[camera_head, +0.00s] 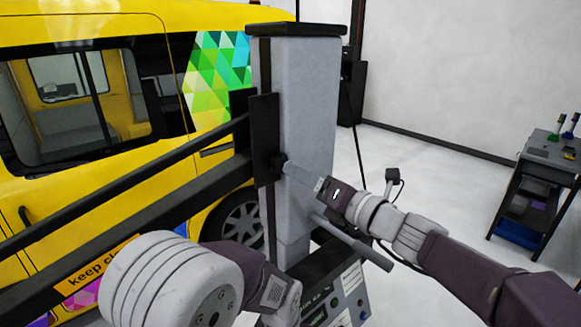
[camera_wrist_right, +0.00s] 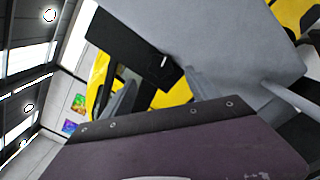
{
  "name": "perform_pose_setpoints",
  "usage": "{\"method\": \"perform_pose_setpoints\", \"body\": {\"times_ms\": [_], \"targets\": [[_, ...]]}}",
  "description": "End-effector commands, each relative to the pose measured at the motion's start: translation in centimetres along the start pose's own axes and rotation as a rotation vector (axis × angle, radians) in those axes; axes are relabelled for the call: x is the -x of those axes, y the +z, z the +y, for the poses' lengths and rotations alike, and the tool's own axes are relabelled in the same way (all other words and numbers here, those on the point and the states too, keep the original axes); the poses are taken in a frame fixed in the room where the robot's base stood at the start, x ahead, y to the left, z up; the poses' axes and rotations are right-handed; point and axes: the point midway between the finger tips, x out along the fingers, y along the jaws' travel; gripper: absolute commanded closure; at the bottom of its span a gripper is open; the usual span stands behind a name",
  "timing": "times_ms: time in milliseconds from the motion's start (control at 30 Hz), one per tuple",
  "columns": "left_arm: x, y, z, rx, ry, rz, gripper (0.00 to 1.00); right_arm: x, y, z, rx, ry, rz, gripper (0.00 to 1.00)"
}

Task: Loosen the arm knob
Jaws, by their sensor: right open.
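The arm knob (camera_head: 277,166) is a small black knob at the lower part of a black bracket plate (camera_head: 264,125) on a grey column (camera_head: 295,100). My right gripper (camera_head: 289,169) reaches in from the right with its fingertips at the knob, open. Whether the fingers touch the knob or straddle it cannot be told. In the right wrist view the purple gripper body fills the bottom, and the black bracket (camera_wrist_right: 120,40) and grey column (camera_wrist_right: 235,45) lie beyond it. My left arm is at the lower left in the head view; its fingers do not show.
Dark bars (camera_head: 120,185) run left from the bracket in front of a yellow van (camera_head: 190,165). A grey handle bar (camera_head: 355,243) sticks out below my right gripper. A dark tool cart (camera_head: 535,185) stands at the right. The floor between is clear.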

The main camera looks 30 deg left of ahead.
Motion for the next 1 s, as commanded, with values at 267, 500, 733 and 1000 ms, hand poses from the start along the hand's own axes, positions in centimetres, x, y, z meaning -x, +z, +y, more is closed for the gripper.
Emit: {"method": "perform_pose_setpoints", "body": {"times_ms": [267, 500, 733, 1000], "targets": [[2.0, -0.2, 0.0, 0.000, 0.000, 0.000, 0.64, -5.0, 0.1, 0.2, 0.001, 0.001, 0.002, 0.31], [2.1, -0.2, 0.0, 0.000, 0.000, 0.000, 0.64, -5.8, -0.1, 0.0, 0.002, -0.001, 0.001, 0.31], [2.1, -0.2, 0.0, 0.000, 0.000, 0.000, 0.64, -5.8, -0.1, 0.0, 0.002, -0.001, 0.001, 0.65], [1.9, -0.2, 0.0, 0.000, 0.000, 0.000, 0.64, -5.8, -0.1, -0.1, 0.010, -0.001, 0.001, 0.94]]}}
